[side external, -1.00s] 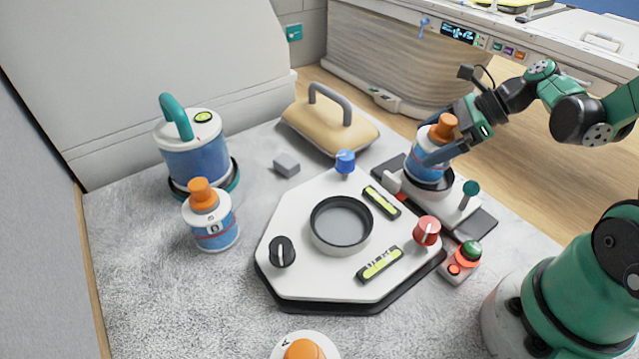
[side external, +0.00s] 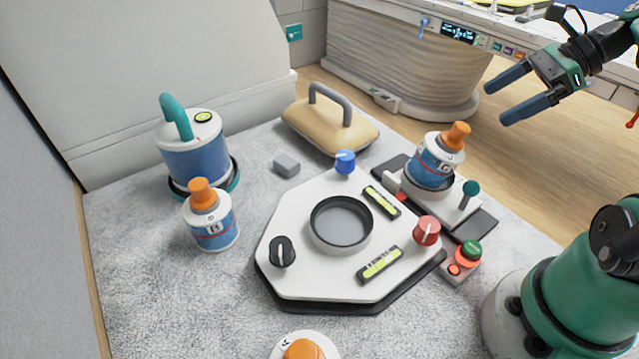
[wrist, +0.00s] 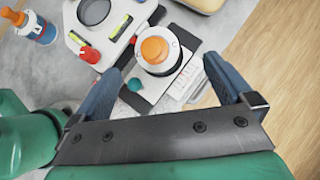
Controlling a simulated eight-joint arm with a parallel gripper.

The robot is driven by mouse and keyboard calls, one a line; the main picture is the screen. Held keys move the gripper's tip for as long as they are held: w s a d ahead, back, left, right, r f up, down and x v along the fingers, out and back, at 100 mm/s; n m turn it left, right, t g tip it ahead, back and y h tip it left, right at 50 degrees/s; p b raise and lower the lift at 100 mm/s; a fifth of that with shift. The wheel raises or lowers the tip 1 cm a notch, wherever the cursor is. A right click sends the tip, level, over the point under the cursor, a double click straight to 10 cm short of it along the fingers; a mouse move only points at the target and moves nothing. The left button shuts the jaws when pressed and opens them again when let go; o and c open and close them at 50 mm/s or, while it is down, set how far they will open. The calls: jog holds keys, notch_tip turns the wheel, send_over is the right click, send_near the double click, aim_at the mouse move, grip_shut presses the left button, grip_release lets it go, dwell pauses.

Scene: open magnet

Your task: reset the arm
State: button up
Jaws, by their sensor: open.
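My gripper (side external: 507,99) is open and empty, raised at the upper right of the side view, clear of everything on the surface. In the wrist view its two blue fingers (wrist: 168,88) are spread wide. A blue and white bottle with an orange cap (side external: 436,160), marked with a letter that looks like C or G, sits slightly tilted in the holder (side external: 462,205) on the right. The bottle also shows from above in the wrist view (wrist: 157,52), beyond and between the fingers, apart from them.
Bottle B (side external: 212,222), a teal-handled canister (side external: 192,150), a tan handled pad (side external: 328,130), a grey block (side external: 286,164) and a red-green button box (side external: 463,262) stand around. An orange-capped bottle (side external: 304,350) is cut off in front.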

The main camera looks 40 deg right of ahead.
jog(key=shift+s+r, duration=0.1)
jog(key=shift+r, duration=0.05)
jog(key=w+n+h, duration=0.3)
jog(key=w+n, duration=0.3)
jog(key=n, duration=0.2)
jog(key=a+f+n+h, duration=0.1)
jog(key=a+n, duration=0.5)
jog(key=n, duration=0.3)
jog(key=s+a+f+n+h, duration=0.1)
jog(key=a+f+n+h, duration=0.1)
jog(key=a+n, duration=0.5)
jog(key=n, duration=0.3)
jog(key=shift+a+f+t+h, duration=0.25)
jog(key=shift+t+h, duration=0.05)
